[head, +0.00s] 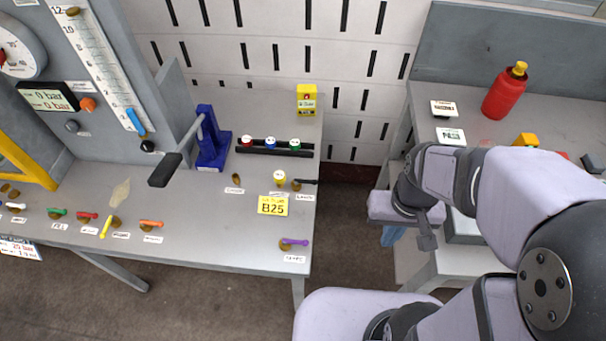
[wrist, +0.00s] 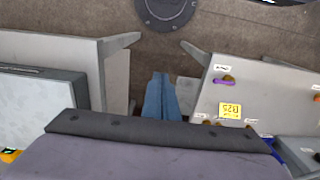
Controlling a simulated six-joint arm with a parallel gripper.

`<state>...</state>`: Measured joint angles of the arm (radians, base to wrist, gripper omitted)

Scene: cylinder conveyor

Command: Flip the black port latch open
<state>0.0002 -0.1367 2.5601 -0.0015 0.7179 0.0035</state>
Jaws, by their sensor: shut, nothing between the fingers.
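I cannot make the latch out in the wrist view. My gripper (head: 391,237) points down beside the right bench, to the right of the left bench and well apart from the latch. Its blue fingers (wrist: 160,78) are together and empty in the wrist view, over the gap between the benches.
A black rack (head: 275,151) with several capped cylinders and a blue stand (head: 213,140) are behind. A red bottle (head: 506,90) stands on the right bench. The gap between benches is free.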

